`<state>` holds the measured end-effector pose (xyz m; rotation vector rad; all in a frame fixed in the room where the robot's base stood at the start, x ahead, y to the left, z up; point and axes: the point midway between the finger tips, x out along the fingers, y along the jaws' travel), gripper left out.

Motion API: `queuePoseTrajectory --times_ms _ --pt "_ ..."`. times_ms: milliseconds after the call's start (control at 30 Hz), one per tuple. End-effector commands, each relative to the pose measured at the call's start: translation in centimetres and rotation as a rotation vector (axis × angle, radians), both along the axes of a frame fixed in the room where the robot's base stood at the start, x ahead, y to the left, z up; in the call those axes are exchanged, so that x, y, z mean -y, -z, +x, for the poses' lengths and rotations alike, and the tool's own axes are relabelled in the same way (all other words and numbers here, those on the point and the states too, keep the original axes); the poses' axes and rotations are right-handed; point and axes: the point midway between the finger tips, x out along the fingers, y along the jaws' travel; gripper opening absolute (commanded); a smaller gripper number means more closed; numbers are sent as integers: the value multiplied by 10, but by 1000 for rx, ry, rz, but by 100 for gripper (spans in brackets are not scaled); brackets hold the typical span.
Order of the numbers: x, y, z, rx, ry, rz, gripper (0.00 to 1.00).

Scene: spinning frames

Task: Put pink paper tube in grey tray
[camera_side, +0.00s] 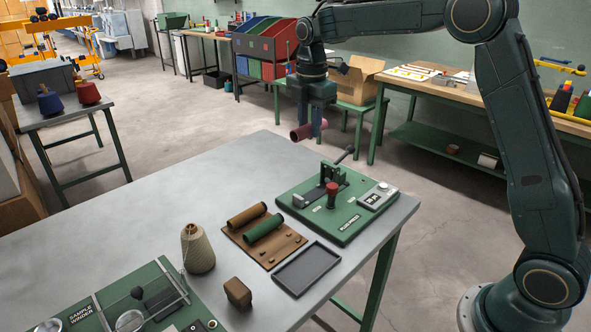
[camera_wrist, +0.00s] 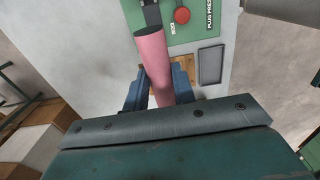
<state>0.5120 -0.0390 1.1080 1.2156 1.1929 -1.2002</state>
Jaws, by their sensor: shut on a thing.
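The pink paper tube (camera_side: 301,132) is held between the fingers of my gripper (camera_side: 313,128), above the far side of the table in the side view. In the wrist view the pink tube (camera_wrist: 152,62) sticks out from between the blue fingers of my gripper (camera_wrist: 158,88), its open end toward the top. The grey tray (camera_side: 306,269) lies flat and empty near the front right of the table. The tray (camera_wrist: 210,65) also shows in the wrist view, to the right of the tube. My gripper is well above the table and apart from the tray.
A green plug press (camera_side: 340,205) with a raised lever stands behind the tray. A brown peg board (camera_side: 285,252) holds a brown tube and a green tube. A yarn cone (camera_side: 197,248), a brown block (camera_side: 238,293) and a sample winder (camera_side: 120,300) are left of the tray.

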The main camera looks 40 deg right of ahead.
Motion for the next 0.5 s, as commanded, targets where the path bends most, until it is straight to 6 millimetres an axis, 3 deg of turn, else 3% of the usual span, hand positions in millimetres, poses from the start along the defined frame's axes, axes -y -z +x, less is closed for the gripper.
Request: queuePoseTrajectory --times_ms 500 --pt "-104 6 -77 64 -4 -4 4"
